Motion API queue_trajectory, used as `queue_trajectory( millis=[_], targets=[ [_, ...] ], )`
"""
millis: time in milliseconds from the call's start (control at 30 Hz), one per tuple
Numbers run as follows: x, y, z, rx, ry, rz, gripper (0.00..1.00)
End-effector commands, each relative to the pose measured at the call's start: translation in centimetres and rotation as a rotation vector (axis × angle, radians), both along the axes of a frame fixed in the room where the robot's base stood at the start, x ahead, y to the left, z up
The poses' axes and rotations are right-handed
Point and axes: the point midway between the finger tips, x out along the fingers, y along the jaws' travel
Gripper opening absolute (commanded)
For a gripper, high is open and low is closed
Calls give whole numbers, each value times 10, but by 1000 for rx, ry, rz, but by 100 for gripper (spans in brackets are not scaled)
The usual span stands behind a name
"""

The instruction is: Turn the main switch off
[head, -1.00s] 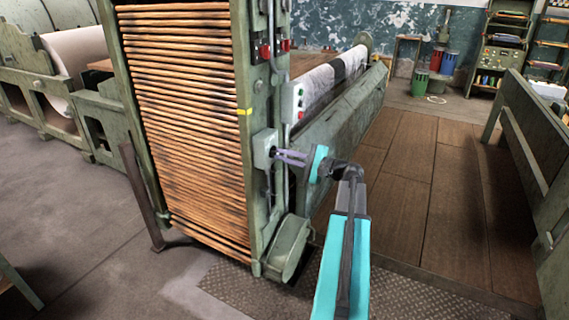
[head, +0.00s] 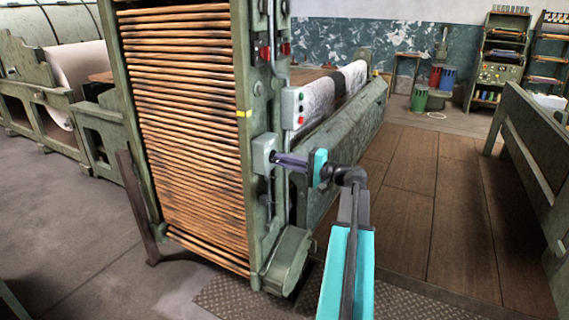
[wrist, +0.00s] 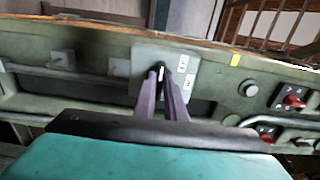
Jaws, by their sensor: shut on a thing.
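The main switch is a grey box (head: 264,150) on the green post of the machine, beside the stack of wooden slats. In the wrist view its pale plate (wrist: 147,55) carries two small white labels and a black knob (wrist: 161,69) with a white mark. My gripper (head: 278,158) reaches the box from the right. In the wrist view its two purple fingers (wrist: 158,76) close on the knob from both sides. The fingers hide the lower part of the knob. The label text is too small to read.
A push-button box (head: 299,108) with green and red buttons sits above my gripper on the machine. Red switches (wrist: 293,101) are on the same post. A rounded green housing (head: 287,262) stands below. The wooden floor (head: 405,205) to the right is clear.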

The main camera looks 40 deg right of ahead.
Motion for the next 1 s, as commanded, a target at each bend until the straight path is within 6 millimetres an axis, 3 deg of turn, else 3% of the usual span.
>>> queue_trajectory(
  millis=[267, 300, 400, 767, 1000],
  targets=[
    [0, 0, -1, -4, 2, 1, 0],
    [0, 0, -1, -4, 2, 1, 17],
    [0, 0, -1, -3, 1, 1, 29],
    [-2, -1, 0, -1, 1, 0, 29],
    [-18, -6, 0, -1, 1, -2, 29]
  ],
)
